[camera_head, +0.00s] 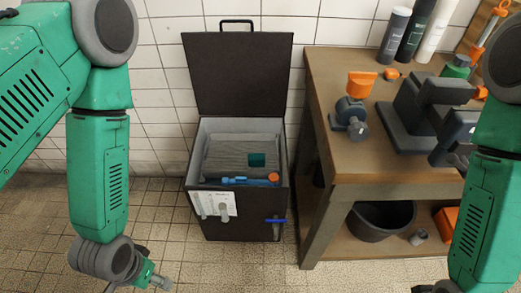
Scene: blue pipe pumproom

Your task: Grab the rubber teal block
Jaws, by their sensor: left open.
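The teal block (257,160) is small and square. It is inside the open black box (238,229), towards the back right of its grey interior. My left gripper (138,284) is at the bottom edge of the view, left of the box and well apart from the block. It is open, with nothing seen between its fingers, and is partly cut off by the frame. My right arm comes down at the right edge. Its gripper fingers are not visible.
A blue tool with an orange end (250,180) lies in the box in front of the block. The box lid (238,75) stands raised. A wooden workbench (345,172) with a vise (427,112) stands to the right. A black tub (380,219) sits on its lower shelf.

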